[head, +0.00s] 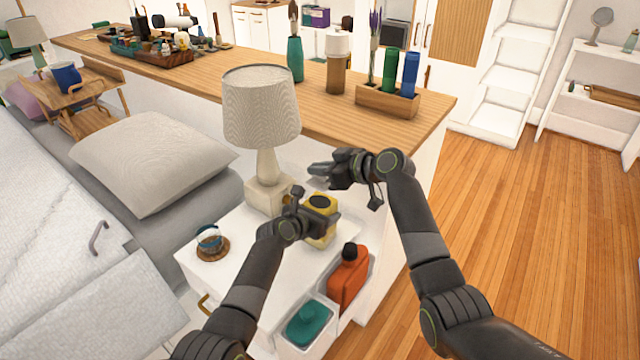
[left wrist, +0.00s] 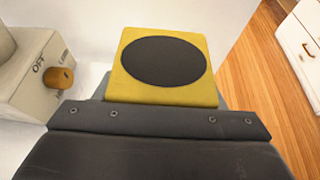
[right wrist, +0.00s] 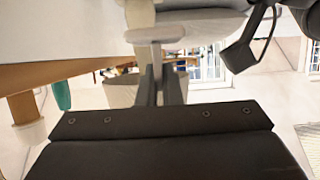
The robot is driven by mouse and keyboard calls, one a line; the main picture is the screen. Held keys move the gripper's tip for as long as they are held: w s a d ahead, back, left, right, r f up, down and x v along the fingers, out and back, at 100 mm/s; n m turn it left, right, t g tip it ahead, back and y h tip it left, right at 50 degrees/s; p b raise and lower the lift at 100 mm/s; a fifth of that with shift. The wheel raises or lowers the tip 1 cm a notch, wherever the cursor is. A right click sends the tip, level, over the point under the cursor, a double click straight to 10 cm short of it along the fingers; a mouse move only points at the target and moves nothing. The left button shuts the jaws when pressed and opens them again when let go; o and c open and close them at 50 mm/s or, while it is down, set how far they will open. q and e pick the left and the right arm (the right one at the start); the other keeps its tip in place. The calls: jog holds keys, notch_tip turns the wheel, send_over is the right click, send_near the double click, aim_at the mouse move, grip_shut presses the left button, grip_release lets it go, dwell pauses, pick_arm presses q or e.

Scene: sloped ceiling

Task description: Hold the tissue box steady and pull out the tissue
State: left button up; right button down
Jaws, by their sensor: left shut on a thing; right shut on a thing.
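The yellow tissue box (head: 322,239) stands upright on the white side table (head: 240,272) beside the lamp base. My left gripper (head: 318,220) is shut around it, partly covering it. In the left wrist view the box (left wrist: 128,92) shows its dark oval top, with no tissue rising from it. My right gripper (head: 318,172) is above and behind the box, apart from it. Its fingers are close together in the right wrist view. A pale flat piece, apparently the tissue (right wrist: 155,34), is at their tips. The tissue is not clear in the head view.
A lamp (head: 262,108) stands close to both grippers. A small cup on a coaster (head: 210,243) is at the table's left. An orange bottle (head: 349,278) and a teal item (head: 308,322) sit in bins in front. A wooden counter (head: 320,97) runs behind.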

notch_tip(320, 180, up, 4)
jog(key=shift+r, duration=0.25)
pick_arm(q)
jog(key=o, duration=1.1)
jog(key=shift+o, duration=0.2)
jog(key=shift+s, duration=0.1)
